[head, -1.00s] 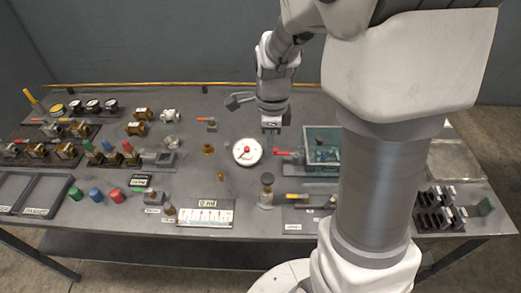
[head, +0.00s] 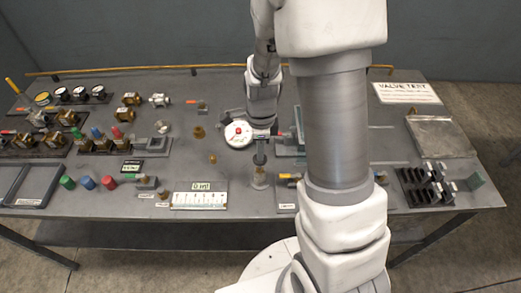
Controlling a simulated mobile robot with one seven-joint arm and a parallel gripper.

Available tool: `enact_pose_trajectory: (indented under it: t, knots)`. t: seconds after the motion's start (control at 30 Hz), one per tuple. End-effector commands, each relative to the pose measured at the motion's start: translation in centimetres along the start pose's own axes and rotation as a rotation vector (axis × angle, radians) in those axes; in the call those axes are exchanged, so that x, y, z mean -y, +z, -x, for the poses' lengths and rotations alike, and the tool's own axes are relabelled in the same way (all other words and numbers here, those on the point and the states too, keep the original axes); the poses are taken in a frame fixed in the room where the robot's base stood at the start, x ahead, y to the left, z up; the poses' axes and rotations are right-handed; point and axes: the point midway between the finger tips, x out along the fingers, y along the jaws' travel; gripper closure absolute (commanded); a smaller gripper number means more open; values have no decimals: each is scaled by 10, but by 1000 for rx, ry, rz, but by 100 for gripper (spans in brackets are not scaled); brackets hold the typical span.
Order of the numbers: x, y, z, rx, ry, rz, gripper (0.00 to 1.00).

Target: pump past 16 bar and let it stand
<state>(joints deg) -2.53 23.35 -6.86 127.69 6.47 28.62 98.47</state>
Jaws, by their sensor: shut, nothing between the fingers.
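The round white gauge (head: 238,134) with a red centre lies on the table left of my gripper. Its reading is too small to make out. The teal pump tank (head: 285,148) stands to the right, mostly hidden behind my arm. Its red lever (head: 281,135) juts left from the tank toward my gripper. My gripper (head: 262,138) is shut and points down at the lever's outer end, between gauge and tank. Whether it touches the lever I cannot tell. The dark-topped post (head: 259,179) stands just in front of my gripper.
A scale plate (head: 200,199) lies at the front. Brass valves and small gauges (head: 80,93) fill the left. A black rack (head: 424,186) and a VALVE TEST sign (head: 406,92) are at right.

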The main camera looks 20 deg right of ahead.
Motion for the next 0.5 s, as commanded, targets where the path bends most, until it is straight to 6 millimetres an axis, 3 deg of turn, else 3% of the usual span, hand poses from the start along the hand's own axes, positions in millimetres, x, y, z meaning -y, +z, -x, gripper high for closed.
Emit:
enact_pose_trajectory:
  t: [0.4, 0.5]
  knots:
    - [-1, 0, -37, -1, 1, 0, 100]
    - [-1, 0, -38, -1, 1, 0, 100]
